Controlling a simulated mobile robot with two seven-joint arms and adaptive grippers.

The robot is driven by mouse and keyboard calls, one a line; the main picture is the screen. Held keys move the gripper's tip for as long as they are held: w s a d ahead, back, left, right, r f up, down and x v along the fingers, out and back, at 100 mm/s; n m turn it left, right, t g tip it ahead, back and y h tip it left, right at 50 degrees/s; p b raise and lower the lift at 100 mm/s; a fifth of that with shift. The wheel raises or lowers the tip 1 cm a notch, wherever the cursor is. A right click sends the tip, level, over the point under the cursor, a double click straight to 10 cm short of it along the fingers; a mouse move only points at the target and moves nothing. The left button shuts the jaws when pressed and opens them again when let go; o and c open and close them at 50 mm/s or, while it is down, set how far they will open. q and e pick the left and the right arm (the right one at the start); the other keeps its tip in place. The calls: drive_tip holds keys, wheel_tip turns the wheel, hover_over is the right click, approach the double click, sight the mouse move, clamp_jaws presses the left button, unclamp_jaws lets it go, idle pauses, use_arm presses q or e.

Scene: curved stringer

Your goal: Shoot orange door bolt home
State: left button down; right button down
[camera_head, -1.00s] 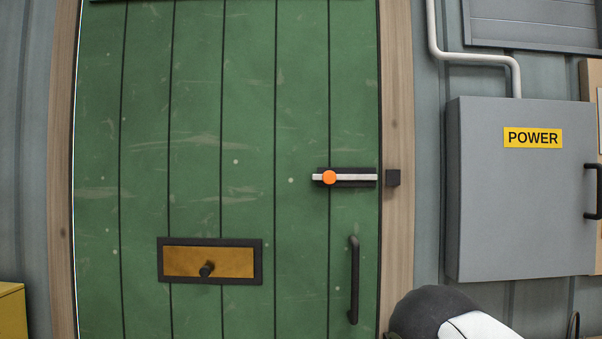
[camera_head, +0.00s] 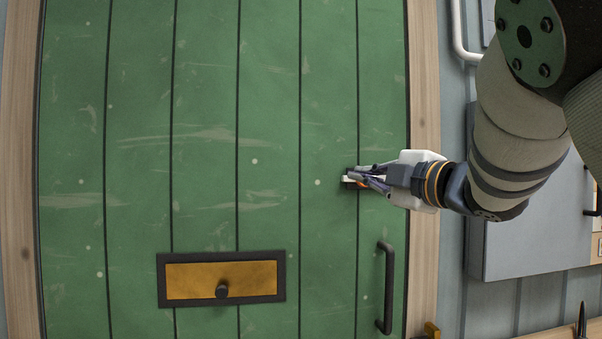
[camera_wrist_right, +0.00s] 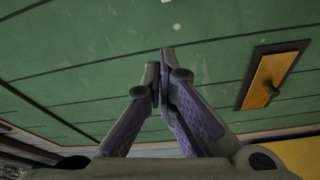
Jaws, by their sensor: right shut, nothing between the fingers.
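The door bolt (camera_head: 349,179) is on the right part of the green door (camera_head: 210,120). Only the left end of its pale bar and dark mount and a bit of its orange knob (camera_head: 361,185) show in the head view. My right gripper (camera_head: 363,176) comes in from the right and covers the rest of the bolt. Its fingers are shut with nothing between them, close in front of the knob; I cannot tell whether they touch it. In the right wrist view the fingertips (camera_wrist_right: 163,78) are together before the green door. The catch on the frame is hidden. My left gripper is not in view.
A brass plate with a dark knob (camera_head: 221,280) is low on the door, and a dark pull handle (camera_head: 387,288) stands below the bolt. The wooden door frame (camera_head: 425,75) is to the right. A grey box (camera_head: 500,240) on the wall is partly behind my arm.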

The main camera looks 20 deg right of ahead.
drive_tip(key=shift+s+d+r, duration=0.2)
drive_tip(key=shift+d, duration=0.05)
drive_tip(key=w+d, duration=0.2)
drive_tip(key=w, duration=0.7)
drive_tip(key=shift+d, duration=0.35)
drive_tip(key=shift+w+f, duration=0.15)
